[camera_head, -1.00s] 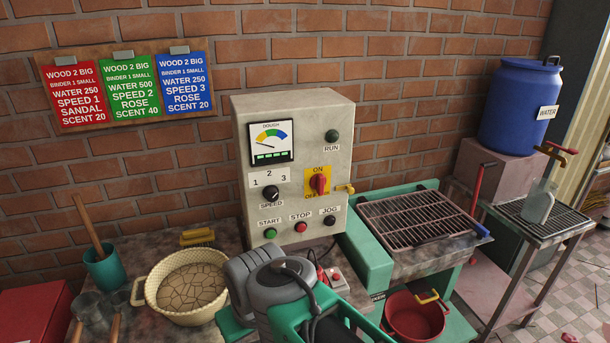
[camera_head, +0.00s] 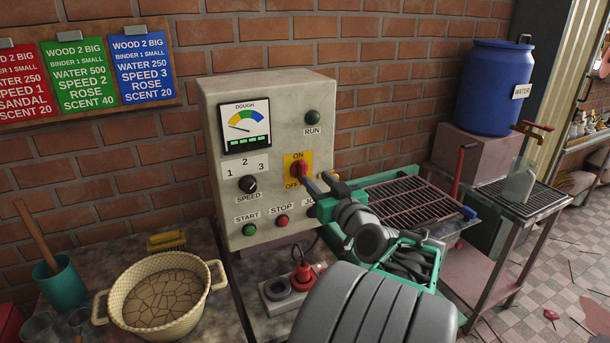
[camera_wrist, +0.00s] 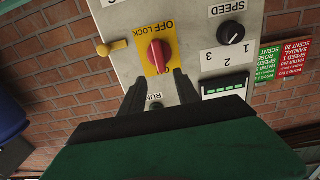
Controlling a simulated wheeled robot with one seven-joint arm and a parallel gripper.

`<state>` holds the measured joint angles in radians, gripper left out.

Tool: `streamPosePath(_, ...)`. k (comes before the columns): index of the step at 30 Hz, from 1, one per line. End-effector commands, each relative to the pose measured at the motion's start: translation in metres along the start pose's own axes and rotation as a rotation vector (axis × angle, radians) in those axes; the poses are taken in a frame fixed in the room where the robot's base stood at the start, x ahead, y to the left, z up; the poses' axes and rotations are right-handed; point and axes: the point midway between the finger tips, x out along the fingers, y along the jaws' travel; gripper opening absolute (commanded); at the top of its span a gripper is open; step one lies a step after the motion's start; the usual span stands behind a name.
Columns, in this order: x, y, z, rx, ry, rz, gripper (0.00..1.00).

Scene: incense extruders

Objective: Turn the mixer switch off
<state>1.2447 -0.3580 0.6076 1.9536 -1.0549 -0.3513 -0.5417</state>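The mixer switch is a red rotary knob (camera_head: 299,170) on a yellow plate (camera_head: 291,181) on the grey control box (camera_head: 215,110). ON is above it and OFF below. In the wrist view the picture is upside down; the knob (camera_wrist: 159,56) lies along the line between the OFF LOCK end and the opposite end. My gripper (camera_head: 317,186) is at the switch, coming from the lower right. In the wrist view my gripper (camera_wrist: 159,83) has two dark fingers apart, with the knob showing beyond and between the tips. Whether they touch it I cannot tell.
The box also has a speed dial (camera_head: 248,184), a green start button (camera_head: 250,229), a red stop button (camera_head: 282,221) and a run lamp (camera_head: 313,117). A yellow lock (camera_wrist: 112,47) sticks out beside the switch. A basket (camera_head: 130,325) and a grille (camera_head: 400,198) flank the box.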

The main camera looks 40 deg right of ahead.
Motion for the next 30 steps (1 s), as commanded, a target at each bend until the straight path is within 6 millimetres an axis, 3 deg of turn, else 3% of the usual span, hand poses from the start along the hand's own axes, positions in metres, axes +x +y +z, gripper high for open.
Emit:
streamPosePath(12, 0.069, -0.002, -0.002, 0.003, -0.003, -0.004, 0.38)
streamPosePath(21, 0.074, -0.002, 0.0, 0.002, -0.003, -0.003, 0.38)
streamPosePath(30, 0.074, -0.002, 0.0, 0.002, -0.004, -0.003, 0.14)
